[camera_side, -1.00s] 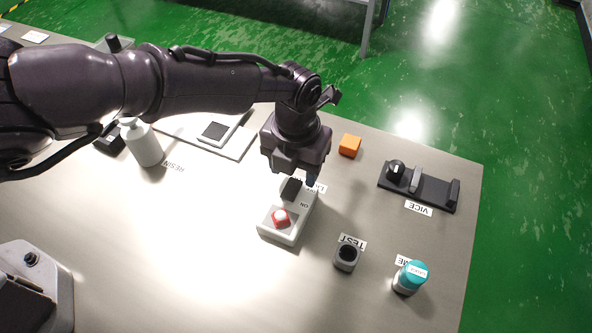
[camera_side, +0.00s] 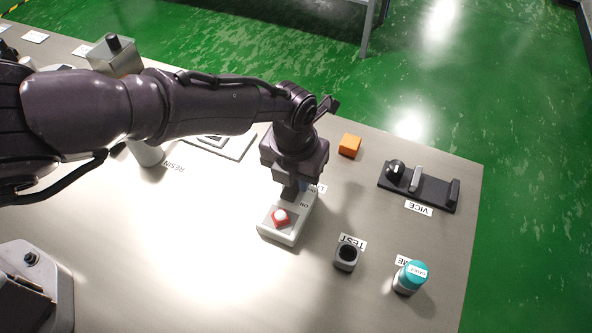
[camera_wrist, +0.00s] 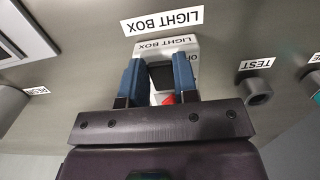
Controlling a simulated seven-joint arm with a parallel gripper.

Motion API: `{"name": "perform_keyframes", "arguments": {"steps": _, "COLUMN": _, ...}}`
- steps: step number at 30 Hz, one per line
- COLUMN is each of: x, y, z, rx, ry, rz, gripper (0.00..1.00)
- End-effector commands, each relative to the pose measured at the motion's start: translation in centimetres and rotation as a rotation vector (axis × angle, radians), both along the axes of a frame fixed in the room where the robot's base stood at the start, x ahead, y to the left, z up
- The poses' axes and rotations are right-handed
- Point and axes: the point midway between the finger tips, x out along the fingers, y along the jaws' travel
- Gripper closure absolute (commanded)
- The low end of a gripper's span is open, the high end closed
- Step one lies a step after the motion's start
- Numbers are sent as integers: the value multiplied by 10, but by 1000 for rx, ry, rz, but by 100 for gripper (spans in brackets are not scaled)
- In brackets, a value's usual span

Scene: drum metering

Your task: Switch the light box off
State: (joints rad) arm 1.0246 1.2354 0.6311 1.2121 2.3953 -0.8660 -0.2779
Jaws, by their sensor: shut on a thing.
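The light box switch unit (camera_side: 286,234) is a pale box on the table, with an "ON" mark beside its black lever and a red and white button or lamp (camera_side: 281,217) on its near end. In the wrist view its body (camera_wrist: 181,47) reads "LIGHT BOX", and a red part (camera_wrist: 168,98) shows between the fingers. My gripper (camera_side: 291,190) is directly above the box, pointing down. In the wrist view the blue fingers of my gripper (camera_wrist: 158,72) stand either side of the black lever (camera_wrist: 161,76) and are shut on it. The lever's exact tilt is hidden.
A grey TEST cup (camera_side: 346,256) and a teal-capped jar (camera_side: 410,277) stand to the right. An orange block (camera_side: 349,145) and the black vice (camera_side: 418,187) lie behind them. A white bottle (camera_side: 148,152) stands left. The table in front of the box is clear.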

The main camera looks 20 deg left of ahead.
Motion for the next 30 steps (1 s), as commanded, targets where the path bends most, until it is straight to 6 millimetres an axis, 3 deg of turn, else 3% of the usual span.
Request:
{"name": "perform_keyframes", "arguments": {"steps": 13, "x": -2, "y": 0, "z": 2, "rx": 0, "ry": -75, "rz": 0, "gripper": 96}}
{"name": "perform_keyframes", "arguments": {"steps": 14, "x": -2, "y": 0, "z": 2, "rx": 0, "ry": -75, "rz": 0, "gripper": 68}}
{"name": "perform_keyframes", "arguments": {"steps": 17, "x": -2, "y": 0, "z": 2, "rx": 0, "ry": -75, "rz": 0, "gripper": 47}}
{"name": "perform_keyframes", "arguments": {"steps": 26, "x": -2, "y": 0, "z": 3, "rx": -1, "ry": -75, "rz": 0, "gripper": 47}}
{"name": "perform_keyframes", "arguments": {"steps": 30, "x": -4, "y": -1, "z": 16, "rx": -3, "ry": -76, "rz": 0, "gripper": 47}}
